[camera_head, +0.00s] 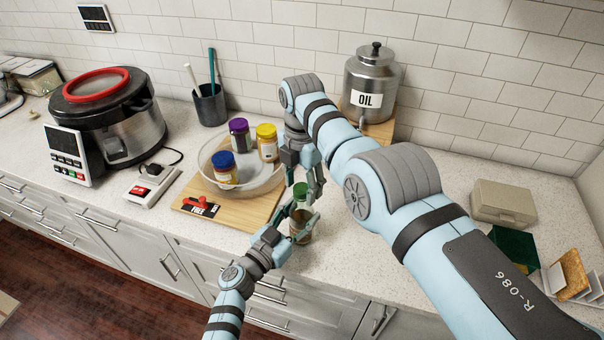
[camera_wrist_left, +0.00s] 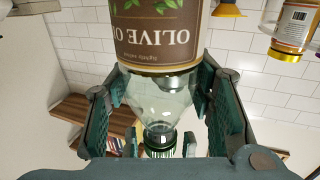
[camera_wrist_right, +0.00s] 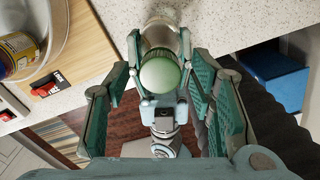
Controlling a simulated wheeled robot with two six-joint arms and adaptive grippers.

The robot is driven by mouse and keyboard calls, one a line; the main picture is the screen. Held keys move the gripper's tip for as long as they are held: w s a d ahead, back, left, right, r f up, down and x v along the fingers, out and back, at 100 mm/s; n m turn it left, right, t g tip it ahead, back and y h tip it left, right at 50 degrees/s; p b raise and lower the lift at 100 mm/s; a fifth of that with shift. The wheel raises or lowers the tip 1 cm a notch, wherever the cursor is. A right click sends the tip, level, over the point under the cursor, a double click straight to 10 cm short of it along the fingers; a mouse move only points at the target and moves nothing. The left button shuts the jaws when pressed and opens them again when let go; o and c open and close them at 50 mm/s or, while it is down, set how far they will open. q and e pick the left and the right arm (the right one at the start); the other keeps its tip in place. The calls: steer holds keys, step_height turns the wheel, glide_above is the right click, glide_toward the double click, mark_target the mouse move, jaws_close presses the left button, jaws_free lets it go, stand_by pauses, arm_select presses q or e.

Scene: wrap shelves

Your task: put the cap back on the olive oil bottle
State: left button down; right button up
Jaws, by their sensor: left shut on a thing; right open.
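The olive oil bottle (camera_head: 302,228) is clear glass with a brown label and stands upright near the counter's front edge. Its label shows upside down in the left wrist view (camera_wrist_left: 155,35). The green cap (camera_head: 300,189) sits at the top of the bottle's neck, and also shows in the left wrist view (camera_wrist_left: 160,152) and right wrist view (camera_wrist_right: 160,75). I cannot tell how tightly it sits. My left gripper (camera_head: 298,213) is shut around the bottle. My right gripper (camera_head: 304,183) points down from above, open, with its fingers on either side of the cap.
A wooden board (camera_head: 252,208) with a clear bowl (camera_head: 207,158) of jars stands left of the bottle. A metal oil canister (camera_head: 372,78) stands at the back. A rice cooker (camera_head: 105,115) is farther left. A beige box (camera_head: 503,204) and green sponge box (camera_head: 514,250) are right.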

steer(key=shift+c, duration=0.4)
jaws_close()
steer(key=m, duration=0.5)
steer(key=shift+f+m, duration=0.1)
steer(key=shift+m, duration=0.2)
steer(key=m, duration=1.3)
steer(key=shift+m, duration=0.3)
steer(key=m, duration=0.6)
steer(key=shift+m, duration=0.4)
